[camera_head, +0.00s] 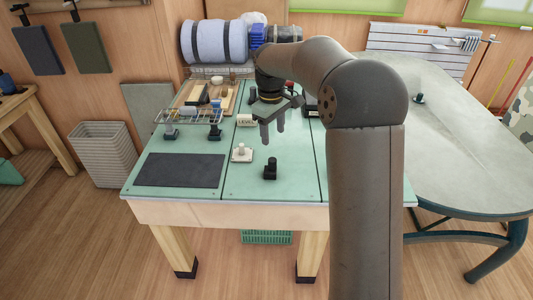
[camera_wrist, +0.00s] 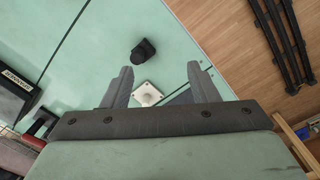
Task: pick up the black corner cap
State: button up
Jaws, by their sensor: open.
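The black corner cap (camera_head: 270,169) appears to be the small dark upright piece on the green tabletop (camera_head: 248,184), near its front edge. It also shows in the wrist view (camera_wrist: 143,50), lying beyond my fingertips and left of the middle. My gripper (camera_head: 273,134) is open and empty above the table, behind the cap in the head view. In the wrist view its two fingers (camera_wrist: 160,70) stand apart with nothing gripped between them. The cap is apart from both fingers and fully visible.
A white knobbed plate (camera_head: 242,153) sits left of the cap and shows between the fingers (camera_wrist: 147,93). A dark mat (camera_head: 186,170) lies front left. Clamp-like pieces (camera_head: 215,133), a wire rack (camera_head: 189,116) and a label block (camera_head: 246,120) stand farther back. Table around the cap is clear.

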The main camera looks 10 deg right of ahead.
jog(key=n, duration=0.2)
send_over(273, 159)
notch_tip(273, 159, down, 3)
jog(key=shift+y, duration=0.3)
jog(key=f+p, duration=0.1)
jog(key=f, duration=0.3)
jog(key=f+p, duration=0.1)
jog(key=f, duration=0.3)
jog(key=f+p, duration=0.1)
jog(key=f, duration=0.3)
jog(key=shift+w, duration=0.25)
jog(key=shift+s+a+f+p, duration=0.15)
jog(key=shift+f+p, duration=0.5)
jog(key=shift+f, duration=0.65)
jog(key=shift+s+d+f+p, duration=0.15)
jog(key=shift+f+p, duration=0.5)
jog(key=shift+f, duration=0.65)
jog(key=shift+a, duration=0.1)
grip_shut()
